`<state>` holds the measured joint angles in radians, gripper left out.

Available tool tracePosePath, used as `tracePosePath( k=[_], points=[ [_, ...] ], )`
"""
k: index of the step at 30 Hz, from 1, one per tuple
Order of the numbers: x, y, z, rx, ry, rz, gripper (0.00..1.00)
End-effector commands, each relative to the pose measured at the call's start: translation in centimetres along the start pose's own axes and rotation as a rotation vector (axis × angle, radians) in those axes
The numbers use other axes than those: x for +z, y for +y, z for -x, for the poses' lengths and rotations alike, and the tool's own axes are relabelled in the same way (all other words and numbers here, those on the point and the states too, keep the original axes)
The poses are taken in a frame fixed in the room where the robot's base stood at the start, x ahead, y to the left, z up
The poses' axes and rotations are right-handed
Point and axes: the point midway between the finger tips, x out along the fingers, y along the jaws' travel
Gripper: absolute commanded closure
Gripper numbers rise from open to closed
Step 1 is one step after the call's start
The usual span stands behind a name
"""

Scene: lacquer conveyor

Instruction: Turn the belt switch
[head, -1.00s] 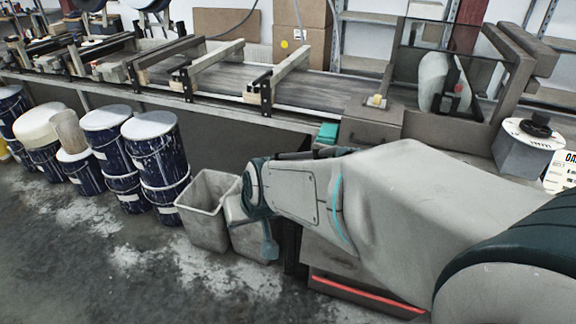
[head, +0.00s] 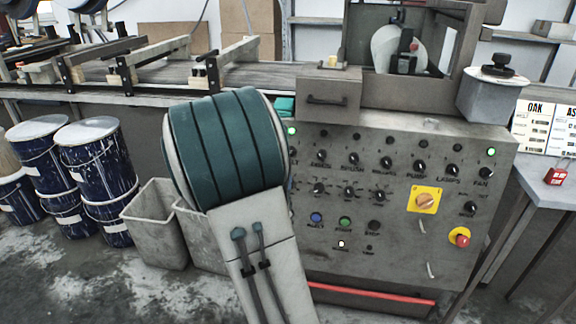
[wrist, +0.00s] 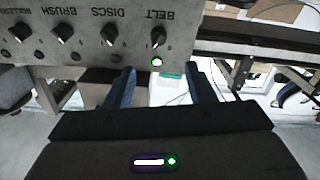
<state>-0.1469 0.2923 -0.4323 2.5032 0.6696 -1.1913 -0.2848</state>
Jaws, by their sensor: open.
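The belt switch (wrist: 158,38) is a dark rotary knob under the label BELT, upside down in the wrist view. A lit green lamp (wrist: 157,62) sits beside it. My gripper (wrist: 159,72) is open and empty, its two blue-grey fingers pointing toward the panel edge around the lamp. The knob lies just beyond the fingertips, between their lines; I cannot tell the remaining distance in depth. In the head view my arm hides the belt switch and the gripper, while the grey control panel (head: 400,255) shows to the right.
Knobs for discs (wrist: 112,35), brush (wrist: 63,32) and rollers (wrist: 20,31) line the same row. The panel also carries a yellow-backed orange switch (head: 425,200) and a red emergency button (head: 460,238). Grey bins (head: 152,225) and blue drums (head: 97,160) stand left.

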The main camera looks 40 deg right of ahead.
Motion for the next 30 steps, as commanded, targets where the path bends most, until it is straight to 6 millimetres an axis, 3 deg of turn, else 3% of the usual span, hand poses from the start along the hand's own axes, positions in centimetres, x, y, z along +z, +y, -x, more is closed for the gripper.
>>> tracePosePath(
  k=[5,21,30],
  points=[
    [0.0,0.2,-1.6,0.011,0.012,0.004,0.51],
    [0.0,0.3,-12.0,0.009,0.011,0.004,0.51],
    [-0.2,0.2,-13.8,0.006,0.010,0.004,0.51]
  ],
)
